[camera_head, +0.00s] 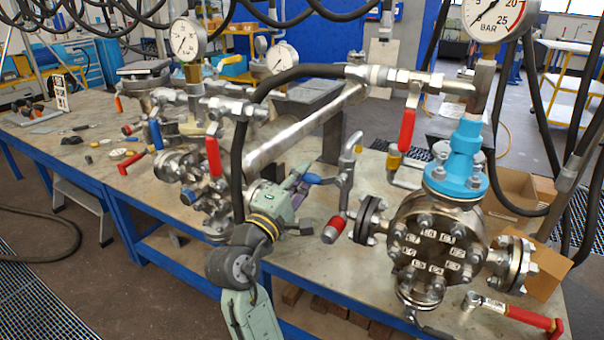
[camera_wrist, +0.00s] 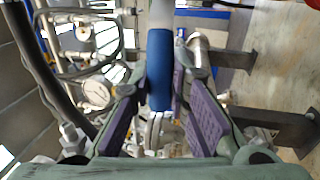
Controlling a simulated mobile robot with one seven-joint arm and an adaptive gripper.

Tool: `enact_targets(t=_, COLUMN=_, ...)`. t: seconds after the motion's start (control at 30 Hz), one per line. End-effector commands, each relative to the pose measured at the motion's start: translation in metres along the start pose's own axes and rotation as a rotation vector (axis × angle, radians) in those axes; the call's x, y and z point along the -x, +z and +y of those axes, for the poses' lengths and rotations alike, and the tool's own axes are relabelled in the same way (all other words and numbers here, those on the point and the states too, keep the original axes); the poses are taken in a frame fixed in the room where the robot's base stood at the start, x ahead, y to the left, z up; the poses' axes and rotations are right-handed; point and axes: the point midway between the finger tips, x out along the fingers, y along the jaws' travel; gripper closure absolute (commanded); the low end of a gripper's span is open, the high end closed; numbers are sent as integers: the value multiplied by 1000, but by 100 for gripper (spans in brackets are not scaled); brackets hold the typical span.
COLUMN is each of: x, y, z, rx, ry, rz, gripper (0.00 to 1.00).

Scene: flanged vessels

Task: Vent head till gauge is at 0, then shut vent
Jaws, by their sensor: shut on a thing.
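My gripper (camera_head: 300,184) is shut on a blue valve handle (camera_head: 312,179), in front of the long steel pipe. In the wrist view the blue handle (camera_wrist: 159,82) stands between my purple finger pads. The handle joins a small steel valve with a bent outlet pipe (camera_head: 352,146). The flanged vessel head (camera_head: 435,245) with a bright blue fitting (camera_head: 464,160) stands to the right. The pressure gauge (camera_head: 497,18) above it is cut by the top edge. Its needle points to the lower left; the exact reading cannot be told.
Red-handled valves (camera_head: 407,130) and a red-tipped handle (camera_head: 334,229) are close to my arm. A black hose (camera_head: 238,150) loops beside my gripper. The long steel pipe (camera_head: 305,125) runs behind it. More gauges (camera_head: 187,39) stand at left. The bench's left part has small loose parts.

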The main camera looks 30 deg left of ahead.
Motion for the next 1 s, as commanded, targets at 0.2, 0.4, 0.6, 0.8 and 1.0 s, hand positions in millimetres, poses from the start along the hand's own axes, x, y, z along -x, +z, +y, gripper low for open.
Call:
enact_targets(t=0.2, x=1, y=-1, z=-2, rx=3, ry=-3, rz=2, gripper=100)
enact_targets(t=0.4, x=1, y=-1, z=-2, rx=2, ry=-3, rz=1, gripper=74)
enact_targets(t=0.6, x=0, y=0, z=-1, rx=1, ry=-2, rz=1, gripper=63)
enact_targets(t=0.8, x=0, y=0, z=-1, rx=1, ry=-1, rz=0, gripper=63)
enact_targets(t=1.0, x=13, y=-1, z=-1, rx=0, ry=-2, rz=2, gripper=63)
